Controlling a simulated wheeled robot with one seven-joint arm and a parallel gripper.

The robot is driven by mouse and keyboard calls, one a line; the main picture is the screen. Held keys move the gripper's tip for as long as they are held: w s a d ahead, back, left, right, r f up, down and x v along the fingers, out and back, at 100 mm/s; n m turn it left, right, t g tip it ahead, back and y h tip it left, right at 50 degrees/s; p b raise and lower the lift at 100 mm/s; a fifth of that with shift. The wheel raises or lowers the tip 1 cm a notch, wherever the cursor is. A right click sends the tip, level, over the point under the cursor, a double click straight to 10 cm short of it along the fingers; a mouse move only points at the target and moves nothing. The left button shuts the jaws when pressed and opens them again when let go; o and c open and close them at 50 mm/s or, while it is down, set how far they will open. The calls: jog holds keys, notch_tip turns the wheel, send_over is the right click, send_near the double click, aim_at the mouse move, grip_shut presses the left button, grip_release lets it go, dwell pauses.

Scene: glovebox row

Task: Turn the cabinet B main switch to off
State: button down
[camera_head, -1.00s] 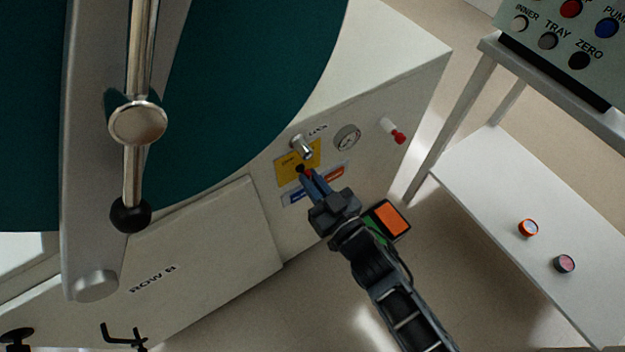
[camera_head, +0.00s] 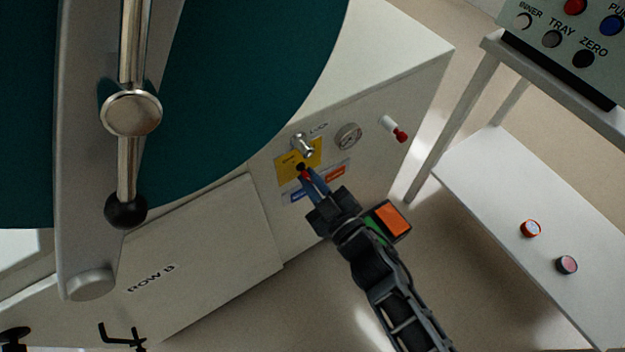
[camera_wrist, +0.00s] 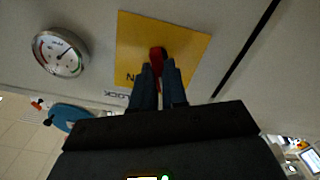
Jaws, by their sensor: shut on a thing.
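The main switch has a yellow plate (camera_head: 286,171) on the pale cabinet front (camera_head: 400,110), and the plate also shows in the wrist view (camera_wrist: 190,47). The fingers hide part of the handle, and the plate's lettering is mostly unreadable.
A silver lock cylinder (camera_head: 303,144) sticks out just above the plate. A round gauge (camera_head: 348,136) and a red-tipped valve (camera_head: 394,129) are to its right. A white shelf (camera_head: 480,190) stands at the right.

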jog(key=shift+n, duration=0.6)
jog(key=c, duration=1.2)
grip_release()
jog(key=shift+o, duration=0.2)
jog(key=b+v, duration=0.1)
jog(key=v, duration=0.6)
jog(key=shift+s+d, duration=0.2)
jog(key=shift+s, duration=0.15)
jog(key=shift+d, duration=0.1)
